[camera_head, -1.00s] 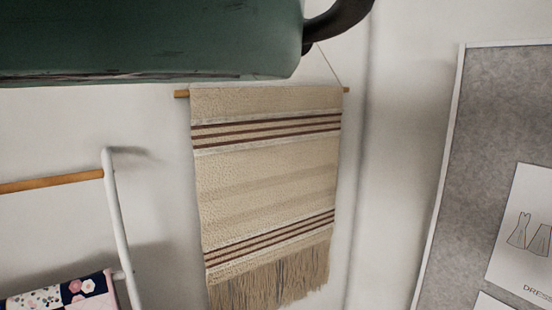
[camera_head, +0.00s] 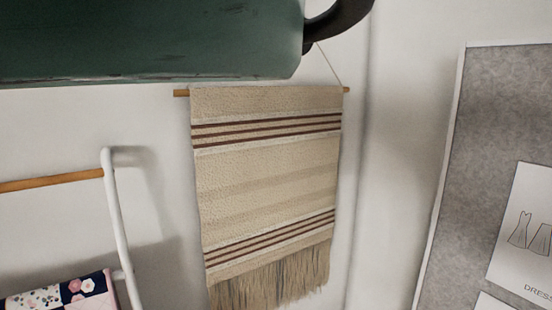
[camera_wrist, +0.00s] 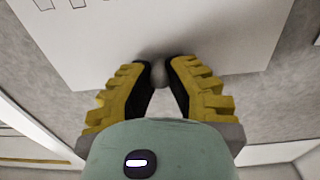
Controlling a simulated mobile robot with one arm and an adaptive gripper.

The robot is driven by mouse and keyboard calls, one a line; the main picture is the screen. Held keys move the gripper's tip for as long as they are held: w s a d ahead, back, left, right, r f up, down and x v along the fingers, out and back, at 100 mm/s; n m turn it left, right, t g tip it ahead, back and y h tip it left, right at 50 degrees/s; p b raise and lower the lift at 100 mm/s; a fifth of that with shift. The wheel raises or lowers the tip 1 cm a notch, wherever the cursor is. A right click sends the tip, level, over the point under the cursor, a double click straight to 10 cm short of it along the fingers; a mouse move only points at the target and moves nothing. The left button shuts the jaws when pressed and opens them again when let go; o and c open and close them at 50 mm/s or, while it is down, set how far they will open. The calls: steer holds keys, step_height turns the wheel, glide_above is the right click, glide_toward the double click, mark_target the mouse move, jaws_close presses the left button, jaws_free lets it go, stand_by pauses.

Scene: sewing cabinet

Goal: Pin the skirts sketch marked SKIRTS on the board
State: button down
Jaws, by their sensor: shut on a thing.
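In the wrist view, a large white sheet (camera_wrist: 185,30) lies in front of a grey board surface (camera_wrist: 285,105). Small dark marks show at its top left, but no SKIRTS label is readable. My gripper (camera_wrist: 157,68), with yellow-backed black fingers, is shut at the sheet's lower edge, and the sheet appears to be the sketch it holds. A small grey rounded patch shows between the fingertips; I cannot tell what it is. In the head view, the grey board (camera_head: 492,130) with its white frame stands at the right. My gripper is not in that view.
A sheet with dress drawings, its lettering cut off at "DRES" (camera_head: 525,235), is on the board. Part of another sheet (camera_head: 490,302) shows below it. A striped woven hanging (camera_head: 265,175) is on the wall. A white rack (camera_head: 115,200) with patterned cloth (camera_head: 65,295) stands left.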

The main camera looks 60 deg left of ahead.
steer(key=shift+w, duration=0.1)
steer(key=c, duration=1)
jaws_free()
steer(key=shift+a, duration=0.1)
steer(key=shift+o, duration=0.2)
